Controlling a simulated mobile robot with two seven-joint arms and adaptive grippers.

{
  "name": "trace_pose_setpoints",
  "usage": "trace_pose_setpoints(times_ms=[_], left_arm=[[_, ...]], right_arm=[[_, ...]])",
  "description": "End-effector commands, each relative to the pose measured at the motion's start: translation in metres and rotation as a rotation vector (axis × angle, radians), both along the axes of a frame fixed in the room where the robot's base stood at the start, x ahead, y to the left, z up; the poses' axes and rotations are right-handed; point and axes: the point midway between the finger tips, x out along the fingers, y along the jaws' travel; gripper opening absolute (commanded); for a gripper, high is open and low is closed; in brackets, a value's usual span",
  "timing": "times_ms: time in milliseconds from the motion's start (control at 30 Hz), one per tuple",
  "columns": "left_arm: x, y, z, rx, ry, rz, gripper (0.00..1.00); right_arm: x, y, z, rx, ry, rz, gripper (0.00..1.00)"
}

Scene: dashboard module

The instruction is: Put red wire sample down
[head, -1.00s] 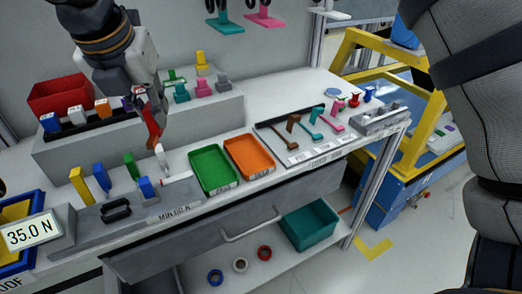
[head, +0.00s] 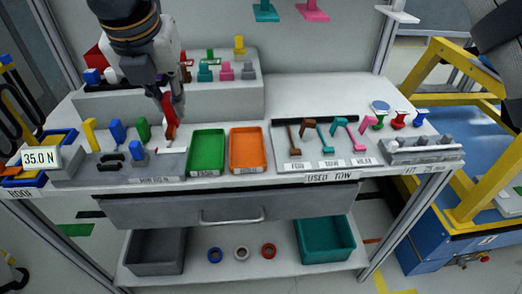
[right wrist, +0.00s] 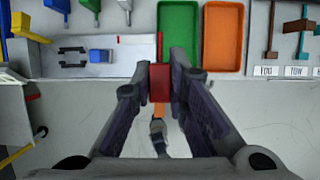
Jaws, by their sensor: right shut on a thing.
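The red wire sample (head: 170,130) is a narrow upright red piece at the right end of the grey tester fixture (head: 110,170), left of the green tray (head: 207,152). My right gripper (head: 172,112) comes down from above and is shut on its upper part. In the right wrist view the red sample's block (right wrist: 159,84) sits between both fingers. I cannot tell whether its lower end touches the fixture or hangs just above it. My left gripper is not in view.
Yellow (head: 90,134), blue (head: 117,131) and green (head: 142,129) samples stand to the left. An orange tray (head: 248,150) lies right of the green one. A raised grey block (head: 220,100) with small coloured parts is behind.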

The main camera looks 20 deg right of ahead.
Motion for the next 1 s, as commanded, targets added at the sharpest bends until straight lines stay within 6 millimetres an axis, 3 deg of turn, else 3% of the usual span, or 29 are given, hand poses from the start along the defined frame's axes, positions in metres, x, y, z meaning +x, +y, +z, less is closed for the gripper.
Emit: trace_pose_setpoints(times_ms=[167, 433, 600, 800, 900, 1000], left_arm=[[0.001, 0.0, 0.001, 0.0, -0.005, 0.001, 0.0], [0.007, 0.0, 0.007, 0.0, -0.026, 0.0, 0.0], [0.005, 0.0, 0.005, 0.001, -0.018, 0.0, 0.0], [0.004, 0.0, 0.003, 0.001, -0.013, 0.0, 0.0], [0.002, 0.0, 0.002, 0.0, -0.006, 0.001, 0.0], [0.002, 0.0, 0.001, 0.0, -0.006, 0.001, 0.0]], right_arm=[[0.002, -0.01, -0.005, 0.001, 0.0, 0.009, 0.0], [0.016, -0.092, -0.043, 0.002, 0.0, 0.006, 0.0], [0.022, -0.119, -0.082, 0.0, 0.004, 0.01, 0.0], [0.024, -0.136, -0.109, 0.0, 0.006, 0.01, 0.0], [0.025, -0.135, -0.127, 0.0, 0.003, 0.011, 0.0], [0.025, -0.135, -0.132, 0.0, 0.001, 0.011, 0.0]])
